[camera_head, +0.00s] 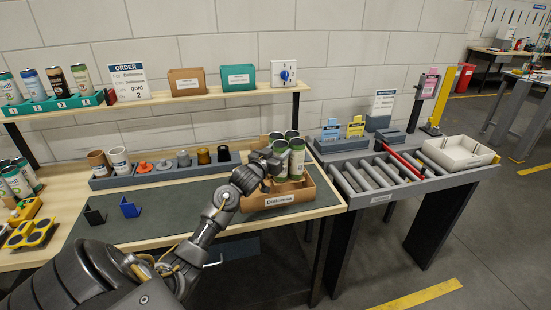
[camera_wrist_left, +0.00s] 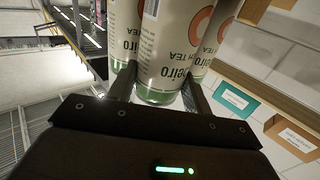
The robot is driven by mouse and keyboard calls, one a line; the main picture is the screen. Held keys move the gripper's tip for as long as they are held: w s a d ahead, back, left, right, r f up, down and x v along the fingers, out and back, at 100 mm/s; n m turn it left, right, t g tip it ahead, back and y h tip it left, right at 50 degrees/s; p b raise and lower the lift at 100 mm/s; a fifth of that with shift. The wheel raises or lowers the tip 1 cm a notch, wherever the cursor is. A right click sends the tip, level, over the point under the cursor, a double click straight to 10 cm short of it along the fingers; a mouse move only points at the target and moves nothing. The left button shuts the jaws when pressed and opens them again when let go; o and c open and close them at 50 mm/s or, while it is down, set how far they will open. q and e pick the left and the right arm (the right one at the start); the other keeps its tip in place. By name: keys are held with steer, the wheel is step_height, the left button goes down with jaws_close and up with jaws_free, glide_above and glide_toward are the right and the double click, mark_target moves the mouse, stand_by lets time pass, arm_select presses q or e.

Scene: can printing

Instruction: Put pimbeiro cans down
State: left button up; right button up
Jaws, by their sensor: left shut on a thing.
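Several white-and-green pimbeiro cans (camera_head: 297,157) with dark lids stand grouped at the brown open box (camera_head: 305,193) on the bench's right end. My left gripper (camera_head: 273,163) reaches to the group from the left and is shut on one can. In the left wrist view its fingers (camera_wrist_left: 158,92) flank a can (camera_wrist_left: 165,55) lettered "eiro" and "TEA", with other cans beside it. I cannot tell whether the held can touches the box floor. My right gripper is not in view.
A roller conveyor (camera_head: 365,178) with a white tray (camera_head: 459,153) stands right of the box. A rack of coloured parts (camera_head: 165,171) lies behind the dark mat (camera_head: 175,220). The shelf above carries cans, bins and an order card (camera_head: 130,82). The mat is mostly clear.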

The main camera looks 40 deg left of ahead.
arm_select(q)
steer(key=shift+a+f, duration=0.4)
step_height(320, 180, down, 3)
steer(key=shift+a+r+p, duration=0.1)
steer(key=shift+a+p, duration=0.05)
steer(key=shift+p, duration=0.75)
steer(key=shift+f, duration=0.3)
